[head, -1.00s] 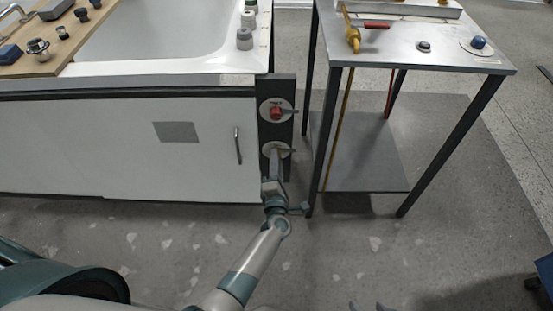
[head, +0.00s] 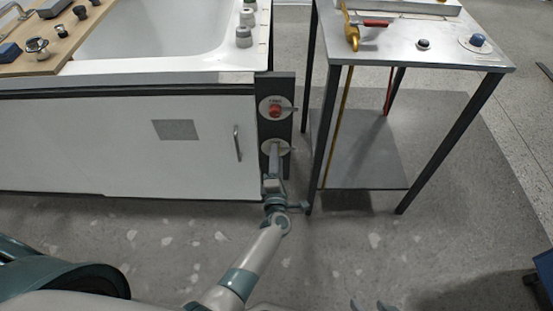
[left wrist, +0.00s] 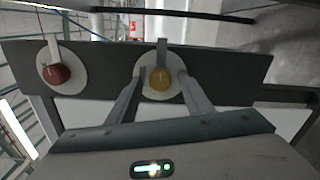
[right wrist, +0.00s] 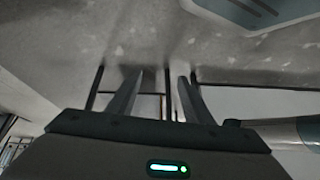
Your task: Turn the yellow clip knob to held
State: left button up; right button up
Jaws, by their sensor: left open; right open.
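The yellow clip knob (left wrist: 160,78) sits on a white round plate (left wrist: 148,90) on a dark upright panel. A grey pointer or tab stands at the plate's edge beside it in the left wrist view. My left gripper (left wrist: 160,76) is open, with one finger on each side of the yellow knob; I cannot tell if they touch it. In the head view my left gripper (head: 276,158) covers the yellow knob at the lower plate. My right gripper (right wrist: 160,78) is open and empty over the floor; its tips (head: 368,305) show at the head view's bottom edge.
A red knob (head: 275,111) on its own plate is above on the same panel (head: 285,82). The white bathtub front (head: 80,150) is left of it. A metal table (head: 445,57) with a dark leg stands close on the right. Floor in front is clear.

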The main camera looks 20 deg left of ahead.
pick_arm(q)
jog(key=p+v, duration=0.2)
jog(key=v, duration=1.5)
jog(key=shift+s, duration=0.25)
pick_arm(e)
jog(key=s+d+g, duration=0.1)
jog(key=s+d+h, duration=0.1)
jog(key=d, duration=0.1)
jog(key=shift+s+d+g, duration=0.1)
jog(key=shift+s+g, duration=0.05)
jog(key=shift+g, duration=0.25)
pick_arm(q)
jog(key=shift+d+r, duration=0.1)
